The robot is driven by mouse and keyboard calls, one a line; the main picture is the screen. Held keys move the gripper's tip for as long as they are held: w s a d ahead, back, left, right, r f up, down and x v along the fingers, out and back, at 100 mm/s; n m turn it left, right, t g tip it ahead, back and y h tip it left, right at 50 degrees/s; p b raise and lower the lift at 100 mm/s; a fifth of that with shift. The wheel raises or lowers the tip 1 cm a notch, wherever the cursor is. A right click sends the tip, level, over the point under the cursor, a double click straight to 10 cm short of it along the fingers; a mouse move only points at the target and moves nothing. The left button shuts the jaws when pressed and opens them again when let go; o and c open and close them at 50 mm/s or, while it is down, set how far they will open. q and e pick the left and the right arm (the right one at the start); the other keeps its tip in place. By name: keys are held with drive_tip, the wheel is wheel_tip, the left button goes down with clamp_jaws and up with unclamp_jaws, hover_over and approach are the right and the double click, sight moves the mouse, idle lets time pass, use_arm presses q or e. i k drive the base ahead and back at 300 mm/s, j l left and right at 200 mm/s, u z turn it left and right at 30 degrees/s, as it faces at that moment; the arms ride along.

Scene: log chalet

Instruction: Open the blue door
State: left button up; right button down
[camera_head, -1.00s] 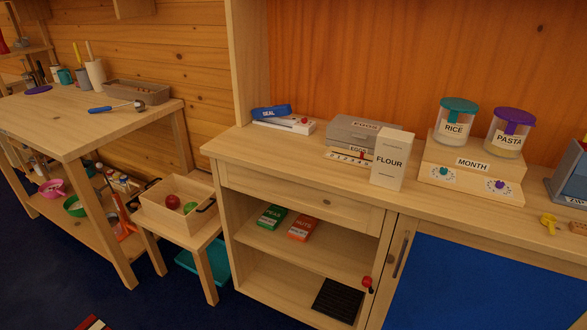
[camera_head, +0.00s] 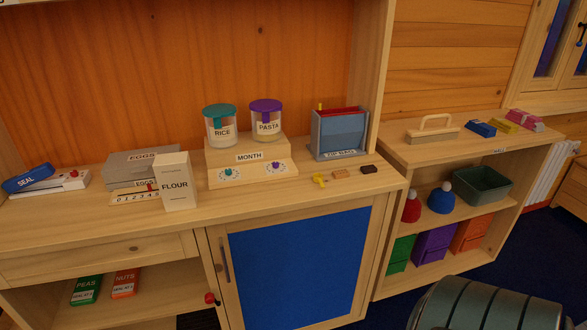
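The blue door (camera_head: 298,268) is a blue panel in a light wooden frame, at the lower middle of the head view. It is shut, flush with the front of the wooden cabinet. A grey vertical bar handle (camera_head: 224,260) is on the left side of its frame. A small red knob (camera_head: 211,298) shows just left of the door, low down. Neither gripper shows in the view.
The counter (camera_head: 110,217) above holds a flour box (camera_head: 178,182), rice (camera_head: 221,126) and pasta (camera_head: 267,121) jars and a zip bags box (camera_head: 339,134). Open shelves stand at right. A dark green ribbed object (camera_head: 485,305) is at bottom right, near the door's right side.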

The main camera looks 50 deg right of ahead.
sight(307, 269)
drive_tip(key=z, duration=1.5)
